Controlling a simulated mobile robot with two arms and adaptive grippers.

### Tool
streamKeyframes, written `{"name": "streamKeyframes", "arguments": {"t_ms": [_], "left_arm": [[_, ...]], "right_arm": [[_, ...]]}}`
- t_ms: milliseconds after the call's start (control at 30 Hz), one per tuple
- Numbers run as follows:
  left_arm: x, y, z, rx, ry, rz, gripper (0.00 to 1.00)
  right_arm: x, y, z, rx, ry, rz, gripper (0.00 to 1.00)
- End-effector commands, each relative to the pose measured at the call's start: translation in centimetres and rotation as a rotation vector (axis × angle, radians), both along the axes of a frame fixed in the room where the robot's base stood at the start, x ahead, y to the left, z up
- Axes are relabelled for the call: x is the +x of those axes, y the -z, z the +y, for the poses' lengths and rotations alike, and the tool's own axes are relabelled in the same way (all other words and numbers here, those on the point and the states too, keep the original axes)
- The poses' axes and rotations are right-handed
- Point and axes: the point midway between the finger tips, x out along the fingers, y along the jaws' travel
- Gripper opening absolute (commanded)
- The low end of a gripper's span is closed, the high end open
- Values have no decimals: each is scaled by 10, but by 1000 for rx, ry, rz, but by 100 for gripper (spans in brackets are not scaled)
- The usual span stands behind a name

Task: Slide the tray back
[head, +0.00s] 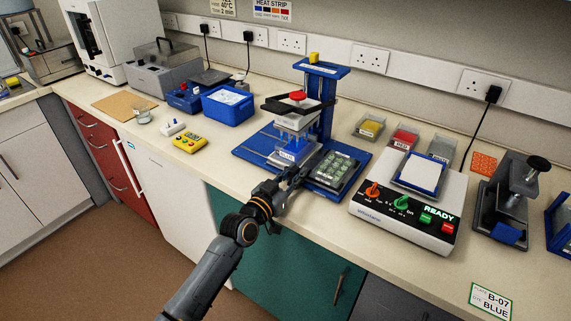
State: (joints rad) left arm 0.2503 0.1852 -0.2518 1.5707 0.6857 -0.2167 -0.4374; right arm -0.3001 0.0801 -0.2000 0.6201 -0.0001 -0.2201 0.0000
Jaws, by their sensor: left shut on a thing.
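The blue tray (322,190) lies on the bench at the foot of a blue press stand (326,95). A plate with pale green wells (336,169) sits on its right part. A blue rack (288,156) with a pale label stands to the left of the plate, under the press head with its red knob (298,95). My left gripper (290,180) is at the tray's front edge, shut on the tray; its fingers are small and dark, and the exact grip spot is partly hidden. My right gripper is not in view.
A white heater unit (405,215) reading READY stands close on the right. Several small bins, including a red one (402,140), stand behind it. A yellow controller (190,143) and a blue box (228,105) are at the left. The front bench strip at left is clear.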

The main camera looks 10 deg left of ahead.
Motion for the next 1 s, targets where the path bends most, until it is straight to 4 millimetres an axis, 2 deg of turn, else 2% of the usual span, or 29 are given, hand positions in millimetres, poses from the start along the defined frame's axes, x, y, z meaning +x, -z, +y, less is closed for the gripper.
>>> {"name": "streamKeyframes", "arguments": {"t_ms": [200, 233, 300, 333, 600, 733, 867, 1000], "left_arm": [[-1, 3, -4, -3, 8, 4, 0], [-1, 3, -4, -3, 8, 4, 26], [-1, 3, -4, -2, 8, 5, 40], [-1, 3, -4, -3, 8, 4, 43], [-1, 2, -2, -2, 5, 2, 43], [-8, 2, 1, -2, 4, 3, 43], [-29, 3, 7, 0, 5, 2, 43], [-58, 3, 18, 0, 5, 3, 43]], "right_arm": [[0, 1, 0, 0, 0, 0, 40], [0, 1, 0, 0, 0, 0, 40], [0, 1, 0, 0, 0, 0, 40], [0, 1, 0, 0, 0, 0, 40], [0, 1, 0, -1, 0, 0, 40], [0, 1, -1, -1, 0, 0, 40], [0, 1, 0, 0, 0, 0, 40], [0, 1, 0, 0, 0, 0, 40]]}}
